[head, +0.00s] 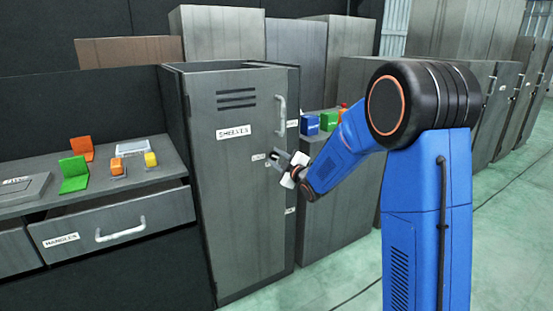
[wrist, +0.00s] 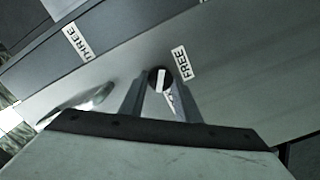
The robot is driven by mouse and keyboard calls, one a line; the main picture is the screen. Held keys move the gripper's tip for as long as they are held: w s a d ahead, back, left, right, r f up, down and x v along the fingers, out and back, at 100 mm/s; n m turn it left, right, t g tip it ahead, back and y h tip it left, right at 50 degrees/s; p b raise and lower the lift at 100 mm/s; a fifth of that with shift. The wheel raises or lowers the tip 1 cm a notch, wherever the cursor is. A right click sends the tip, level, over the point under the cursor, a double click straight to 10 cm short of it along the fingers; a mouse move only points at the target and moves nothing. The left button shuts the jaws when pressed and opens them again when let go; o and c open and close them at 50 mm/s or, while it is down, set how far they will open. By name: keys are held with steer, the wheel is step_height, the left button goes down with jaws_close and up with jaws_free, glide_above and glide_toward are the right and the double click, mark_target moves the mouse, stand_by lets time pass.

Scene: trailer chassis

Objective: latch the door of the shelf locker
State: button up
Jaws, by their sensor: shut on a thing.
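The shelf locker is a tall grey cabinet; its door (head: 235,200) carries a SHELVES label, vent slots and a vertical pale handle (head: 281,115). The door looks closed or nearly so; I cannot tell whether it sits fully flush. In the wrist view a round dark latch knob (wrist: 160,79) with a white bar is on the door, beside a FREE label (wrist: 182,62). My gripper (head: 279,158) is at the door below the handle. In the wrist view its fingers (wrist: 160,88) are shut on the knob, one on each side. The head view hides the knob behind the gripper.
A half-open HANDLES drawer (head: 120,222) is left of the locker, under a counter (head: 100,190) with small coloured objects. Blue and green blocks (head: 328,121) stand on a lower cabinet to the right. A THREE label (wrist: 78,42) shows in the wrist view. Green floor (head: 515,230) is clear at right.

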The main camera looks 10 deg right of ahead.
steer(key=n, duration=0.6)
steer(key=shift+f, duration=0.15)
steer(key=shift+n, duration=0.4)
steer(key=o, duration=1)
steer(key=shift+a, duration=0.1)
steer(key=shift+s, duration=0.1)
steer(key=v, duration=1.7)
steer(key=shift+s, duration=0.1)
